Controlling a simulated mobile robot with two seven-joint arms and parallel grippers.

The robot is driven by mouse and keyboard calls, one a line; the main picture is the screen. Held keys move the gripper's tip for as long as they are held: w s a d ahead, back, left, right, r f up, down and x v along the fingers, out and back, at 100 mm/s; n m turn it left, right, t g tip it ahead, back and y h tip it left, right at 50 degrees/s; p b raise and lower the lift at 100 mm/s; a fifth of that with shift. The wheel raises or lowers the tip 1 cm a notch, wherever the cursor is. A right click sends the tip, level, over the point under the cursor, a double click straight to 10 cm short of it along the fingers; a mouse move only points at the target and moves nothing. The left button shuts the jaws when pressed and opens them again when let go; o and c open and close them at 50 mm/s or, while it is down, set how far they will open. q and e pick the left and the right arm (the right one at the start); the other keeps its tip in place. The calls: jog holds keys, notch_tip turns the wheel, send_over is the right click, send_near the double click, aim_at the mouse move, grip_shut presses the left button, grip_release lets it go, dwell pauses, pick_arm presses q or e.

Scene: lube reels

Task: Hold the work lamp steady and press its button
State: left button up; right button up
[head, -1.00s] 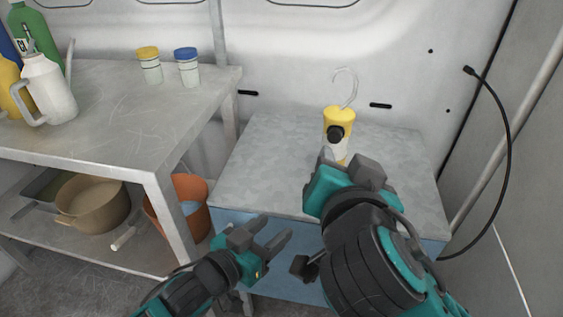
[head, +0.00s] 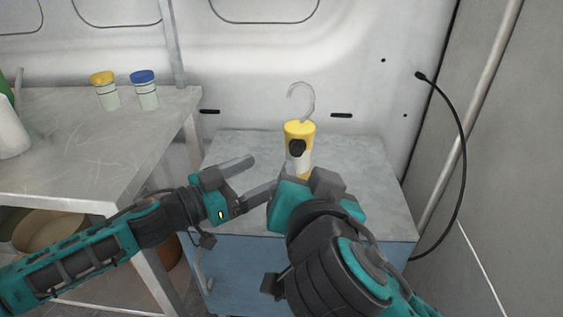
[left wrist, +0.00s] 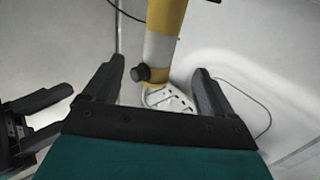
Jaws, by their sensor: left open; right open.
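The work lamp (head: 300,132) stands upright on the blue cabinet, with a yellow top, pale lower body, grey hook and black round button (head: 297,148) facing me. Its base is hidden behind my right gripper (head: 326,183), which is just in front of it, open, fingers partly hidden by the hand. My left gripper (head: 263,173) is open and empty, to the left of and nearer than the lamp, fingers pointing toward it. In the left wrist view the lamp (left wrist: 164,45) shows beyond and between the open fingers, its button (left wrist: 141,73) near the left finger. I see no contact.
The cabinet (head: 375,190) has free top around the lamp. A metal workbench (head: 90,150) at left carries a yellow-lidded jar (head: 107,92), a blue-lidded jar (head: 145,90) and a white jug (head: 10,130). A black cable (head: 463,160) hangs at right.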

aim_at(298, 157)
pick_arm(q)
jog(key=x, duration=1)
jog(key=shift+w+d, duration=0.2)
jog(key=shift+d, duration=0.1)
jog(key=c, duration=1.5)
pick_arm(e)
grip_shut()
dwell(0.6)
